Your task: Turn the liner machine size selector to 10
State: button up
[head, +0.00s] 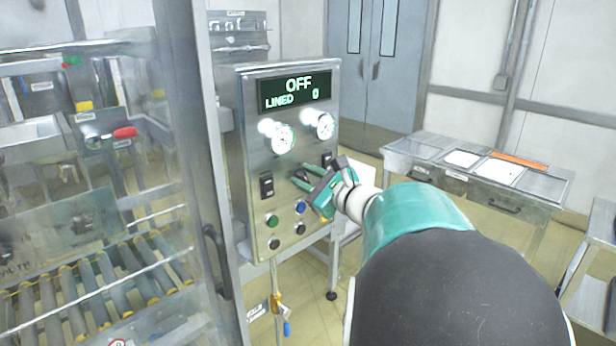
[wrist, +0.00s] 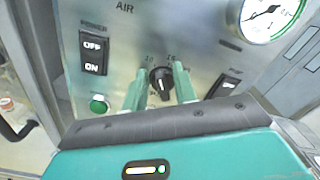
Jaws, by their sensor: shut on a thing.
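The liner machine's control panel (head: 255,150) is a steel box with a display (head: 293,91) that reads OFF, and LINED 0. The size selector (wrist: 160,80) is a black round knob with a pale pointer line, set in the panel's middle. In the head view my gripper (head: 303,178) hides most of the knob.
A power switch (wrist: 94,53) marked OFF and ON and a green button (wrist: 98,104) sit left of the knob. Another switch (wrist: 224,86) is to its right. Gauges (head: 281,138) are above. A glass guard door (head: 95,180) stands left, and a steel table (head: 480,170) stands right.

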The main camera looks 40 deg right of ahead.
jog(key=shift+a+f+n, duration=0.15)
jog(key=shift+a+n, duration=0.05)
jog(key=shift+n, duration=1.1)
jog(key=shift+c, duration=0.2)
jog(key=o, duration=0.6)
jog(key=shift+d+f, duration=0.1)
jog(key=shift+o, duration=0.2)
jog(key=shift+s, duration=0.1)
jog(key=s, duration=1.3)
jog(key=shift+s, duration=0.3)
jog(key=shift+d, duration=0.1)
